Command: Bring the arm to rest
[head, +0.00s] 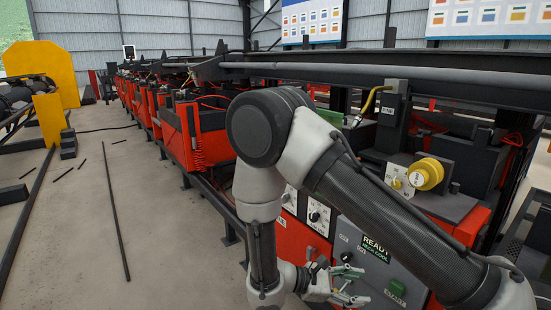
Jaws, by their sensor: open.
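My arm, grey and black, reaches in from the lower right of the head view, bends at a dark joint near the middle and goes down. My gripper (350,287) is at the bottom, in front of the lower part of the machine's control panel (345,240). Its green-tipped fingers are apart and I see nothing between them. Whether it touches the panel I cannot tell. The panel has dark knobs, a "READY" display (376,248) and a green button (396,288). My arm hides part of the panel and the machine behind it.
The red and black cage welder (180,130) runs along the right and into the distance. A long dark rod (115,210) lies on the otherwise fairly open floor at left, near yellow plates (50,118).

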